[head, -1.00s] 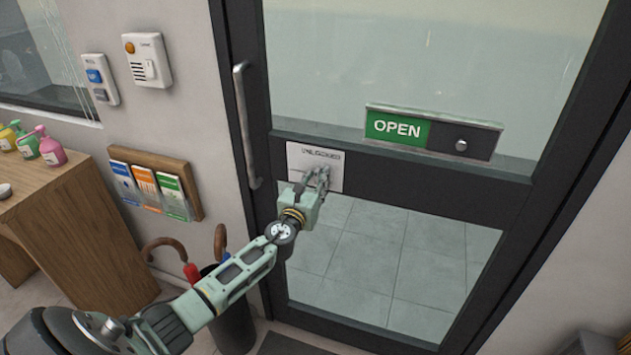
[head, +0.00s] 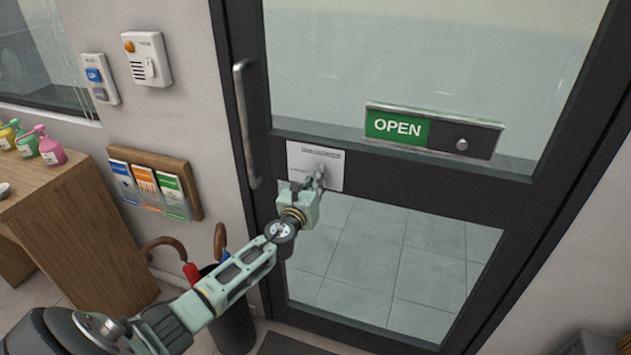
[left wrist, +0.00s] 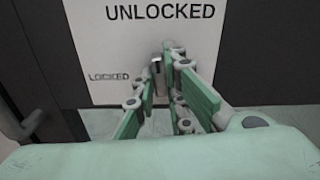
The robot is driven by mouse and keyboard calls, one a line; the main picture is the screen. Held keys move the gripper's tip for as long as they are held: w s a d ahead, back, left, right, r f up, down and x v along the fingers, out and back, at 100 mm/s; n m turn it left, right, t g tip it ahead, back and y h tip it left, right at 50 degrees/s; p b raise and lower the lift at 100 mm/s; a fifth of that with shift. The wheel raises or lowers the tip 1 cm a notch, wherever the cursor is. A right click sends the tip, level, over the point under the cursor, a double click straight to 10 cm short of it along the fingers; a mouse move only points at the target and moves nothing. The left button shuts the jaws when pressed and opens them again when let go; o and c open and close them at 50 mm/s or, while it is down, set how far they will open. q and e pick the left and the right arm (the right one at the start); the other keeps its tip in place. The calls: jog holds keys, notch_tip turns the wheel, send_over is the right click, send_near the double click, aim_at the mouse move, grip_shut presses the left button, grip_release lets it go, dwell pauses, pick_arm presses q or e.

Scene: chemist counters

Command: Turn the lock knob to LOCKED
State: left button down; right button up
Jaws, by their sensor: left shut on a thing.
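The white lock plate (head: 302,158) is on the dark crossbar of the glass door. In the left wrist view the plate (left wrist: 110,48) reads UNLOCKED at the top and LOCKED in smaller letters at the left. The grey metal lock knob (left wrist: 157,74) stands out from the plate below the word UNLOCKED and looks upright. My left gripper (left wrist: 160,80) is shut on the knob, one green-padded finger on each side. In the head view my left gripper (head: 318,180) reaches the lower right of the plate and mostly hides the knob. My right gripper is not in view.
A vertical door handle (head: 246,125) is left of the plate. A green OPEN sign (head: 432,130) is on the door at the right. A leaflet rack (head: 155,182) and an umbrella stand (head: 232,315) are at the left, near a wooden counter (head: 90,220).

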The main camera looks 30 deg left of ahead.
pick_arm(q)
jog(key=shift+d+r+n+b, duration=0.1)
jog(key=shift+n+b, duration=1.4)
jog(key=shift+n, duration=7.1)
jog(key=c, duration=1.8)
grip_release()
jog(key=v, duration=1.2)
